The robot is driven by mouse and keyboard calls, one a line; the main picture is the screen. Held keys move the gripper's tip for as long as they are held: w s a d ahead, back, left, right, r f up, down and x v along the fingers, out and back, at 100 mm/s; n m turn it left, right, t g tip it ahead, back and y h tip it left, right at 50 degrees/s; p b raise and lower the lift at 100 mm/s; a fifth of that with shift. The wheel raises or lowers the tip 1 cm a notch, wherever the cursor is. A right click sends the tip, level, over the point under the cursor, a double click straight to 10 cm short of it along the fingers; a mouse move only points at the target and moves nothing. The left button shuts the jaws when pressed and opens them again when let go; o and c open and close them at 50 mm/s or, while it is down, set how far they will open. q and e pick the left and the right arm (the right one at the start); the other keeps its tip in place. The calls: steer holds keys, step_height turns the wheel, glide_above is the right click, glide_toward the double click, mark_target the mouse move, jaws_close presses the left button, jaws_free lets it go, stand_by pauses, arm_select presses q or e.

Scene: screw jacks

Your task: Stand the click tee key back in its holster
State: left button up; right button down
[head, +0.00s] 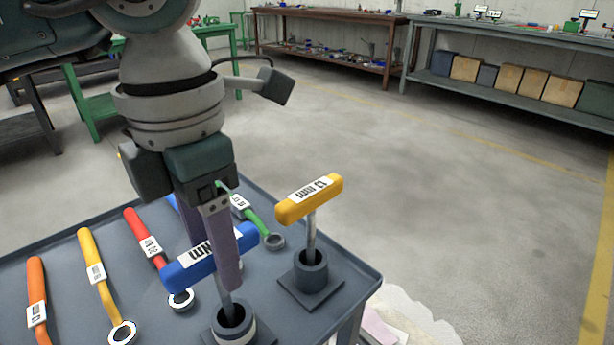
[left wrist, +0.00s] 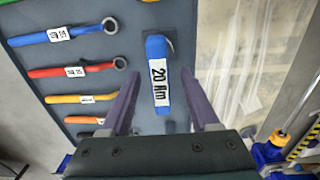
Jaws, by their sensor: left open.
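The blue tee key (head: 190,268), labelled in Nm, has its shaft down in a dark round holster (head: 235,335) with a square base at the tray's front. It looks nearly upright. My left gripper (head: 216,250) is open and points down, its purple fingers on either side of the blue handle. In the left wrist view, the blue handle (left wrist: 158,75) with its "20 Nm" label lies between the open fingers (left wrist: 163,92), with gaps showing. A yellow tee key (head: 308,199) stands in a second holster (head: 311,272) to the right. The right gripper is out of view.
Several ring spanners lie on the grey tray: orange (head: 37,290), yellow (head: 97,275), red (head: 145,240) and green (head: 248,215). The tray's raised rim (head: 370,282) is close to the yellow key's holster. Open floor lies beyond; benches (head: 330,45) stand far back.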

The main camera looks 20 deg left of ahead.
arm_select(q)
step_height(320, 180, up, 10)
steer(key=shift+p, duration=0.55)
